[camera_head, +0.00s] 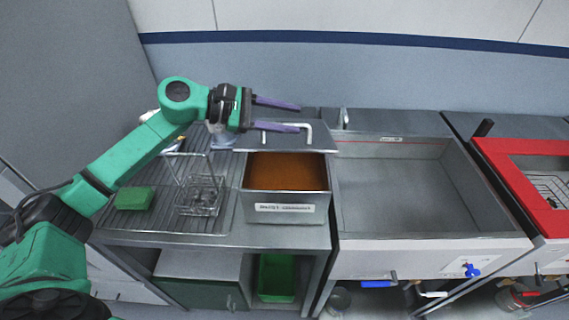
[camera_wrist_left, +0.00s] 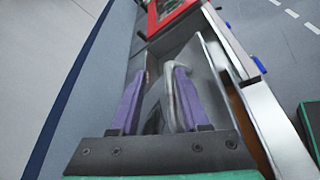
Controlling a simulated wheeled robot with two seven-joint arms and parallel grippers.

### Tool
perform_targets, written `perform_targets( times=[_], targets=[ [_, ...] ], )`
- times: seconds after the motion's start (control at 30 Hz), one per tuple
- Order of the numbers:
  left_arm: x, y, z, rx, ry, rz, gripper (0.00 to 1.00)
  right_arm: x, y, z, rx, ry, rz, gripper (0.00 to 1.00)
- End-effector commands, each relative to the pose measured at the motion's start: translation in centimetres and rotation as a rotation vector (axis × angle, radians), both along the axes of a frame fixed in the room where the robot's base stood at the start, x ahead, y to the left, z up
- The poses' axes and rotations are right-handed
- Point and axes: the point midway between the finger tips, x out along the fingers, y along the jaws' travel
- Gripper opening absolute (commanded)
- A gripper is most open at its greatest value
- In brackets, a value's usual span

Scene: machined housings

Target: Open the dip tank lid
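The dip tank (camera_head: 287,208) is a steel box with a label on its front, holding orange-brown liquid (camera_head: 285,170). Its grey lid (camera_head: 318,140) lies toward the back, leaving the front part of the tank uncovered. The bent bar handle (camera_head: 308,130) stands on the lid; it also shows in the left wrist view (camera_wrist_left: 171,88). My left gripper (camera_head: 300,116) is open, its purple fingers pointing right at the handle. In the left wrist view the gripper (camera_wrist_left: 160,74) has the handle close beside its right finger; whether they touch is unclear. My right gripper is out of view.
A wire basket (camera_head: 201,195) and a green block (camera_head: 134,198) stand on the ribbed drainboard left of the tank. An empty steel sink (camera_head: 400,195) is to the right, then a red-framed tank (camera_head: 520,165). A wall runs behind.

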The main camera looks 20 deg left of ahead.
Motion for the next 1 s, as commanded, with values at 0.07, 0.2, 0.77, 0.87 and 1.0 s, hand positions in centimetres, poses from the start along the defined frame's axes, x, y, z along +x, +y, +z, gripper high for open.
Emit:
perform_targets(
  times=[0.07,0.2,0.77,0.87,1.0],
  targets=[
    [-1.1,-0.2,-2.6,0.009,-0.022,0.0,0.45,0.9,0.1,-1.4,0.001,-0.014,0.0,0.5],
    [-2.5,-0.6,-5.4,0.033,-0.122,0.0,0.45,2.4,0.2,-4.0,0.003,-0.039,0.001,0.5],
    [-3.1,-0.8,-6.0,0.05,-0.207,0.001,0.45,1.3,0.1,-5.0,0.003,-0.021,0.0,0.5],
    [-3.2,-0.7,-6.1,0.051,-0.206,0.002,0.45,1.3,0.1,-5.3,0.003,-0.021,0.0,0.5],
    [-3.4,0.1,-6.3,0.053,-0.207,0.005,0.45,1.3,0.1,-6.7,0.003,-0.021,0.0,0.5]
  ],
)
